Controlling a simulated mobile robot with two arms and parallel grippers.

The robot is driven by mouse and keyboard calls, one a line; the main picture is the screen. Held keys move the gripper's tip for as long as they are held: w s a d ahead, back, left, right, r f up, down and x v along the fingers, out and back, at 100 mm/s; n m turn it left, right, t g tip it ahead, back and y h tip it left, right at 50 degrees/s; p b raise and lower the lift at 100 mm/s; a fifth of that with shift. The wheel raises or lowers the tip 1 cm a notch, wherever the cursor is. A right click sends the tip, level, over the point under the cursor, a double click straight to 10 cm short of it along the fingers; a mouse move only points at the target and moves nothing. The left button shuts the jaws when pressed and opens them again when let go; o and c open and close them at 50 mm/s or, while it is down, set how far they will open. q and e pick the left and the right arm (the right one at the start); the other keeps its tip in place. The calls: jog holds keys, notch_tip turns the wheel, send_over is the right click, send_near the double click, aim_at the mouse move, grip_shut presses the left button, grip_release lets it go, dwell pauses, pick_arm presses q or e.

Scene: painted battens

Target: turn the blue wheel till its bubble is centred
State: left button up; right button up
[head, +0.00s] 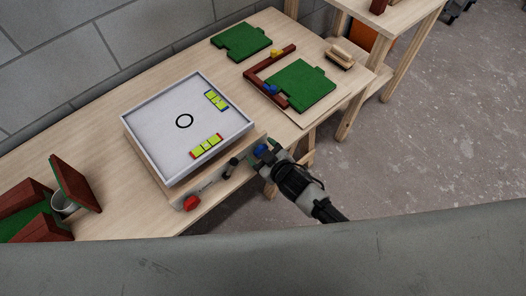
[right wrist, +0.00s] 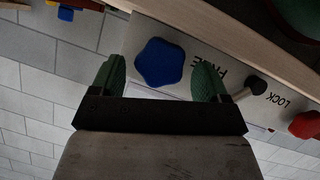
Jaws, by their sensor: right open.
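The blue wheel (right wrist: 158,63) is a lobed knob on the front panel of a pale tray-like board (head: 158,128). It also shows in the head view (head: 260,149), partly covered by my right gripper (head: 265,154). In the right wrist view, my right gripper (right wrist: 160,80) is open, with one green finger on each side of the wheel; I cannot tell whether either touches it. A yellow-green vial with blue ends (head: 217,100) lies on the board's right side; its bubble is too small to place. My left gripper is out of view.
A red-ended vial (head: 206,146) lies nearer the board's front. A black lever (right wrist: 248,91) and a red knob (right wrist: 305,125) share the panel with the wheel. Green plates (head: 300,85) and a brown L-shaped piece (head: 262,72) lie to the right. A cup (head: 65,203) stands left.

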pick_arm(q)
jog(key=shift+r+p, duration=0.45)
pick_arm(e)
jog(key=v, duration=1)
jog(key=shift+s+d+r, duration=0.15)
jog(key=shift+s+d, duration=0.05)
jog(key=shift+s, duration=0.1)
notch_tip(320, 180, down, 5)
jog(key=w+d+m+t+y+b, duration=0.1)
jog(key=m+t+y+b, duration=0.4)
jog(key=b, duration=0.8)
jog(key=w+a, duration=0.1)
jog(key=w, duration=0.1)
jog(key=w+a+g, duration=0.1)
jog(key=w+a, duration=0.1)
jog(key=w, duration=0.1)
jog(key=w+a+m+g+h, duration=0.1)
jog(key=w+a, duration=0.1)
jog(key=w, duration=0.1)
jog(key=shift+a+r, duration=0.1)
jog(key=shift+a, duration=0.05)
jog(key=shift+w+a, duration=0.3)
jog(key=shift+w, duration=0.1)
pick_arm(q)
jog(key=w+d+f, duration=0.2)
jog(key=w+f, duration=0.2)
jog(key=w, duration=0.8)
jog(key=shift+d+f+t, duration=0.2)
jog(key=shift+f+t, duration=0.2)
